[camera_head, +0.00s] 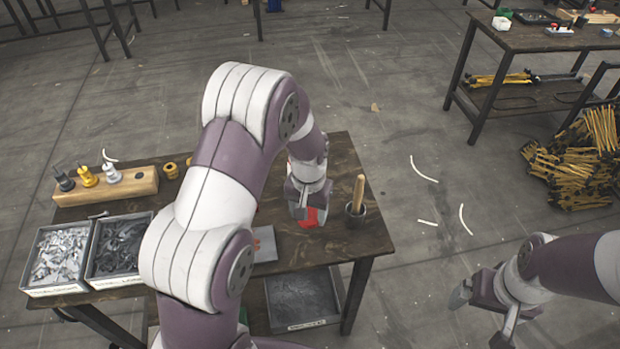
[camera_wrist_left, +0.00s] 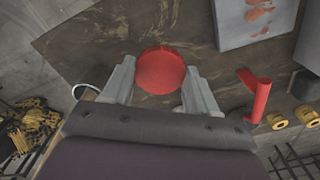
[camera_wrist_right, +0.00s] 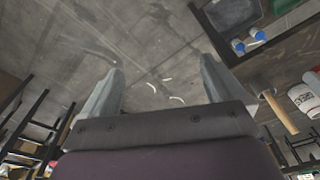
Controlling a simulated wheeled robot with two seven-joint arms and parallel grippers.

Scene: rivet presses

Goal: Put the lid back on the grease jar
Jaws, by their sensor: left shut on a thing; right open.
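My left gripper (camera_head: 306,212) is shut on a round red lid (camera_head: 313,218) over the right part of the work table. In the left wrist view the lid (camera_wrist_left: 160,70) sits between the two fingers. The wooden handle also shows in the right wrist view (camera_wrist_right: 280,112). My right gripper (camera_head: 474,292) is open and empty, off the table to the right.
On the table are two bins of small parts (camera_head: 60,255), a wooden block with several fittings (camera_head: 110,186), yellow rings (camera_head: 171,170) and a grey plate (camera_head: 265,243). A red handle-like piece (camera_wrist_left: 260,95) shows in the left wrist view. My left arm hides the table's middle.

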